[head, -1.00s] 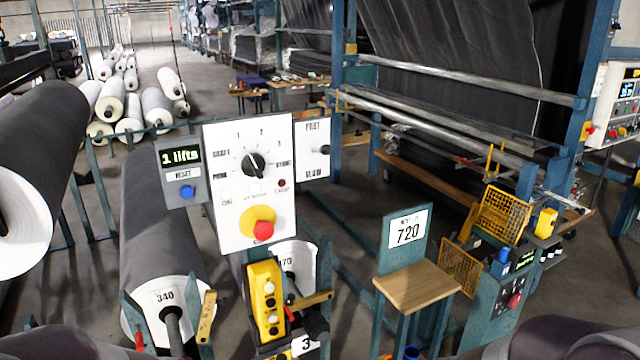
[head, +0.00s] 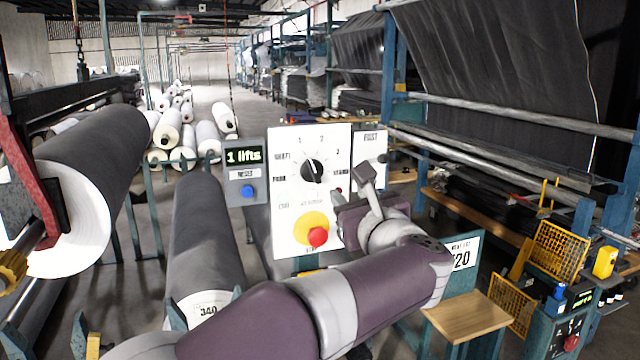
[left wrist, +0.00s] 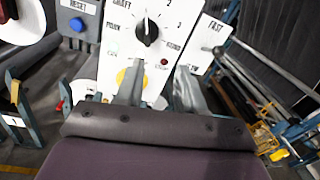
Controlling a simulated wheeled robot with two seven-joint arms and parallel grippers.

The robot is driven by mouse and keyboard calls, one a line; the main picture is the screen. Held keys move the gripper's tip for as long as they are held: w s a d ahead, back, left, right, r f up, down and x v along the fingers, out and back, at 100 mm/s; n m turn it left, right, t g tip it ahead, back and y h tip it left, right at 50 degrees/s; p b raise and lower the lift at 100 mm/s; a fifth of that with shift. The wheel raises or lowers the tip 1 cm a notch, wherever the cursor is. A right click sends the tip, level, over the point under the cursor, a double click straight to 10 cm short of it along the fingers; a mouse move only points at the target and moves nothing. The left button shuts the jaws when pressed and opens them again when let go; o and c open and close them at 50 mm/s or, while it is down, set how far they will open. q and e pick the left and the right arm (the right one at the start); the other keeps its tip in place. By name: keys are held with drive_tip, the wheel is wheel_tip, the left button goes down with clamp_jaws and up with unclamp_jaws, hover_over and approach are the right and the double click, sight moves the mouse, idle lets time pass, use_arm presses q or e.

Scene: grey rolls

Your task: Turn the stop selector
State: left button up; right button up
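The stop selector (head: 312,171) is a black round knob on a white panel (head: 283,222). Its white mark points roughly upward, and printed labels surround it. It also shows at the top of the left wrist view (left wrist: 148,31). My left gripper (head: 358,188) is just below and right of the knob, in front of the panel's right edge, apart from the knob. In the left wrist view its two fingers (left wrist: 160,85) stand apart with nothing between them. They partly cover the panel's lower part. My right gripper is not in view.
A red button on a yellow plate (head: 314,232) sits below the knob. A grey counter box (head: 245,172) with a blue reset button adjoins the panel at left; a small white panel (head: 370,146) adjoins at right.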

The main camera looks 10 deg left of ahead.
sight(316, 173)
use_arm(q)
drive_tip(key=w+a+n+p, duration=0.1)
drive_tip(key=w+a+p, duration=0.1)
drive_tip(key=w, duration=0.1)
drive_tip(key=w+a+n+p, duration=0.1)
drive_tip(key=w+a+p, duration=0.1)
drive_tip(key=w+a, duration=0.1)
drive_tip(key=w+a+y+p, duration=0.1)
drive_tip(key=w+a+p, duration=0.1)
drive_tip(key=w, duration=0.1)
drive_tip(key=shift+a+r+n+g, duration=0.25)
drive_tip(key=shift+a+n+g, duration=0.15)
drive_tip(key=shift+w+a+f, duration=0.1)
drive_tip(key=shift+w+a, duration=0.1)
drive_tip(key=shift+w, duration=0.15)
clamp_jaws()
